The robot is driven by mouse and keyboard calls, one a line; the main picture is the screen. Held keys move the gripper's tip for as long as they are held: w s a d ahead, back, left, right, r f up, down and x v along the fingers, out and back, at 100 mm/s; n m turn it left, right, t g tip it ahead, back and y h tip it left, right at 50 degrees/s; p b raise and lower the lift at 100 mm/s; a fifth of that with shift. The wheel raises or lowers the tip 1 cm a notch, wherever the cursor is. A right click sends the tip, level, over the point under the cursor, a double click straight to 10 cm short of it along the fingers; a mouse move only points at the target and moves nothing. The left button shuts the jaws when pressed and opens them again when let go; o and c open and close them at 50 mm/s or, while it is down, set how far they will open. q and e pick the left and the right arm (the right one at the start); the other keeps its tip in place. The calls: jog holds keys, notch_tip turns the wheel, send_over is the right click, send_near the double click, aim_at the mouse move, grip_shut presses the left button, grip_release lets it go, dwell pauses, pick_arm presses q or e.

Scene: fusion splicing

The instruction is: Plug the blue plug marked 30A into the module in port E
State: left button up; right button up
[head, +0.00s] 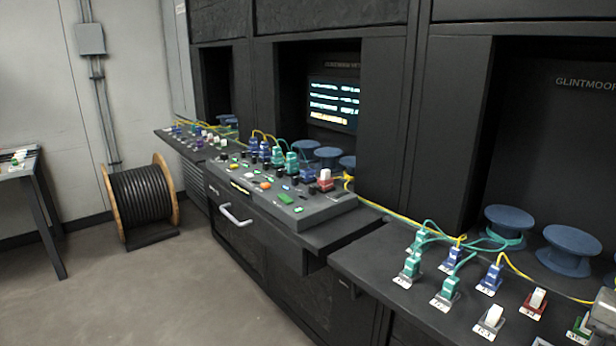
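Blue plugs stand on the near right bench, one (490,280) with a yellow cable and one (452,258) behind it to the left. White labels lie by their bases, but I cannot read a 30A mark. More blue plugs (264,148) stand at the back of the sloped console (300,212) in the middle bay. This console carries several sockets, buttons and lit indicators. Its port letters are too small to read, so I cannot pick out port E. No gripper of mine can be clearly made out.
Teal plugs (445,293), a white plug (491,319) and a red-based one (535,302) share the near bench (375,262). A grey block (604,318) is cut off at the right edge. Blue spools (508,226) stand behind. A cable drum (142,200) stands left; the floor (170,300) is clear.

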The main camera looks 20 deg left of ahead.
dwell(0.3)
grip_shut()
jog(key=shift+r, duration=0.15)
jog(key=shift+r+p, duration=2.4)
jog(key=shift+r, duration=0.5)
jog(key=shift+f, duration=0.1)
